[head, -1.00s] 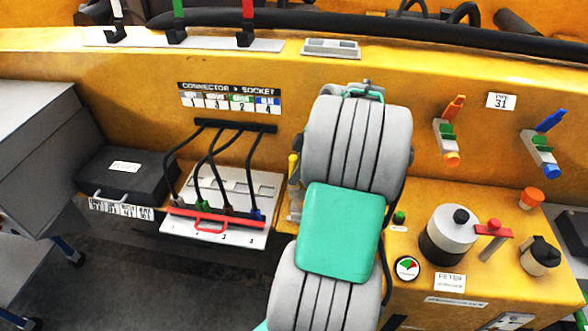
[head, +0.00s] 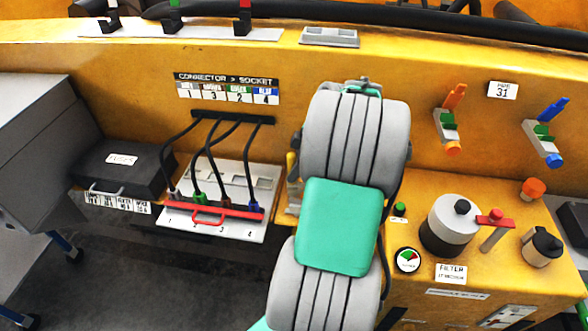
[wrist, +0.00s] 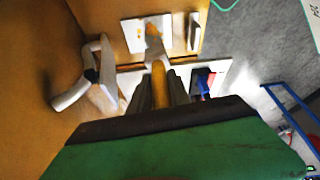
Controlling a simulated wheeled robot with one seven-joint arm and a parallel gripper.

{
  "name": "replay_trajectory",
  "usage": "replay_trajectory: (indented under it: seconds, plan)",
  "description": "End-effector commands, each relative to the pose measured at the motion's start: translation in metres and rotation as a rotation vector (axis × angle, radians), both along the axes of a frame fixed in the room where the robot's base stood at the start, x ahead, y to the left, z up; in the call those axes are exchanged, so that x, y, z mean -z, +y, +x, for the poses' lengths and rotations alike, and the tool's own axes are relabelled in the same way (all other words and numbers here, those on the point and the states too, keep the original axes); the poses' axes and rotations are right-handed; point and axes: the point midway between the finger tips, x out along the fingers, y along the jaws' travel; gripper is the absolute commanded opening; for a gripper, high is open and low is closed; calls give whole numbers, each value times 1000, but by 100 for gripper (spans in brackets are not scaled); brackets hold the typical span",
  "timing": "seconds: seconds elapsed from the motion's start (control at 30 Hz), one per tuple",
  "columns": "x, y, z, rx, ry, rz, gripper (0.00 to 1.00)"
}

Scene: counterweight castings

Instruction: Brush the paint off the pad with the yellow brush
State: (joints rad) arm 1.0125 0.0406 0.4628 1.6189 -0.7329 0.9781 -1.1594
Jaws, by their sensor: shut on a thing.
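In the wrist view my gripper (wrist: 158,93) is shut on the yellow handle of the brush (wrist: 159,78). The brush points away from me, with a pale grey part and a tan tip beyond the yellow handle. The tip overlaps a white plate (wrist: 131,37), which looks like the pad. I cannot tell whether the tip touches it, and paint is not clearly visible. In the head view my arm hides the gripper and most of this spot. Only a small yellow piece, perhaps the brush, shows left of the arm.
A panel with black cables and a red bar (head: 240,212) is left of my arm, beside a black case (head: 120,170). A filter canister (head: 447,228) and red-handled lever (head: 495,220) stand right. In the wrist view a white bent handle (wrist: 72,96) is close left.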

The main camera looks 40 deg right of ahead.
Motion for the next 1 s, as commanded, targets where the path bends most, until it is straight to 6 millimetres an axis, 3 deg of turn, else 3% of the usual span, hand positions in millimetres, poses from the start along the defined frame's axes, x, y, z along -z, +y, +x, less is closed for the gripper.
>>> replay_trajectory:
  seconds: [0.8,1.0]
  plan:
    - [15,0,0,0,-1,-1,0]
    - [15,-8,-10,2,1,-1,0]
